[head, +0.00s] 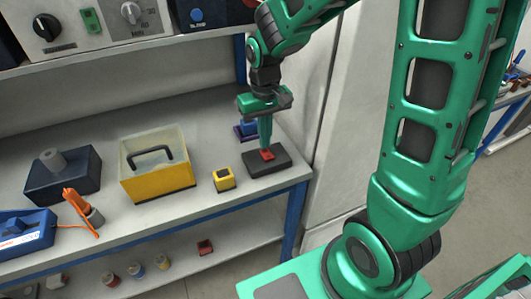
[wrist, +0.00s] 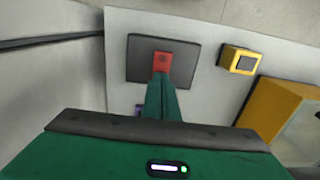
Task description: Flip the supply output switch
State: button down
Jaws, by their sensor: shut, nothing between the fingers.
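A dark grey box (head: 282,167) with a red switch (head: 268,155) on top sits at the right end of the bench. The box (wrist: 138,68) and its red switch (wrist: 162,60) also show in the wrist view. My gripper (head: 265,146) points down with its green fingers together and empty. Its tips are right at the red switch and cover part of it. In the wrist view my gripper's fingertips (wrist: 161,77) reach the edge of the red part. I cannot tell whether they press on it or which way the switch is tilted.
A small yellow block (head: 224,179) and a yellow case with a clear lid (head: 158,183) stand left of the box. A blue item (head: 247,129) sits just behind my gripper. A grey wall panel (head: 335,120) rises close on the right. A shelf with control units hangs above.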

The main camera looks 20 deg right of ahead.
aim_at(265, 151)
jog(key=shift+r, duration=2.65)
